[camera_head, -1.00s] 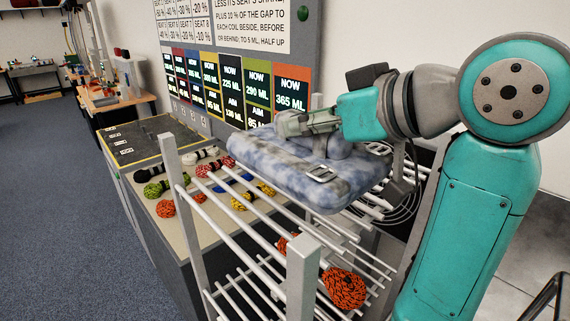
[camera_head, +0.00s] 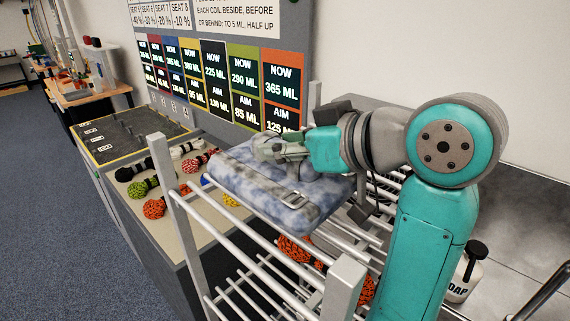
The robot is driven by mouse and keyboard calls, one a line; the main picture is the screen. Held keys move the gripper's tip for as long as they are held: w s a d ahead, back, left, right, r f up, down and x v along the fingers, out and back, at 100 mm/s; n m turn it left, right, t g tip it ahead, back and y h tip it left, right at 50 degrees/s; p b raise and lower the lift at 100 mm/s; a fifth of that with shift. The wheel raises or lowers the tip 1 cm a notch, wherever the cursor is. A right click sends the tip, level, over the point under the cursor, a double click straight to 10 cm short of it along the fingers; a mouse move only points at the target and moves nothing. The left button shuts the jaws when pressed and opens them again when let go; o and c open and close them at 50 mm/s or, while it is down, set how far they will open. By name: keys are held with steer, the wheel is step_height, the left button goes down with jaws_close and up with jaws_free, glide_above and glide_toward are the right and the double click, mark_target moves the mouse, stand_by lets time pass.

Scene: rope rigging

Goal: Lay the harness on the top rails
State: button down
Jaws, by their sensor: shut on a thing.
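The harness (camera_head: 262,192) is a folded, mottled blue-grey padded bundle with a strap and a metal buckle. It is at the top of the white-railed rack, over the upper rails (camera_head: 325,247). I cannot tell whether its underside touches the rails. My gripper (camera_head: 270,150) is shut on the harness at its upper far side, and the fingertips are partly hidden against the fabric. My teal arm reaches in from the right and hides part of the rack.
Rope coils, such as an orange one (camera_head: 154,208), lie on the bench left of the rack. More orange coils (camera_head: 296,248) sit on lower rails. A rack post (camera_head: 345,288) stands in front. A sign board (camera_head: 215,75) is behind. A soap bottle (camera_head: 465,275) stands at right.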

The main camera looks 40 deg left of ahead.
mark_target(289, 166)
steer(key=shift+f, duration=1.7)
steer(key=shift+f, duration=0.1)
steer(key=c, duration=0.7)
jaws_free()
steer(key=shift+f, duration=0.1)
steer(key=shift+o, duration=0.2)
steer(key=shift+d+r, duration=0.25)
steer(key=shift+d, duration=0.15)
steer(key=v, duration=1.1)
steer(key=shift+r, duration=0.15)
steer(key=shift+s+d, duration=0.1)
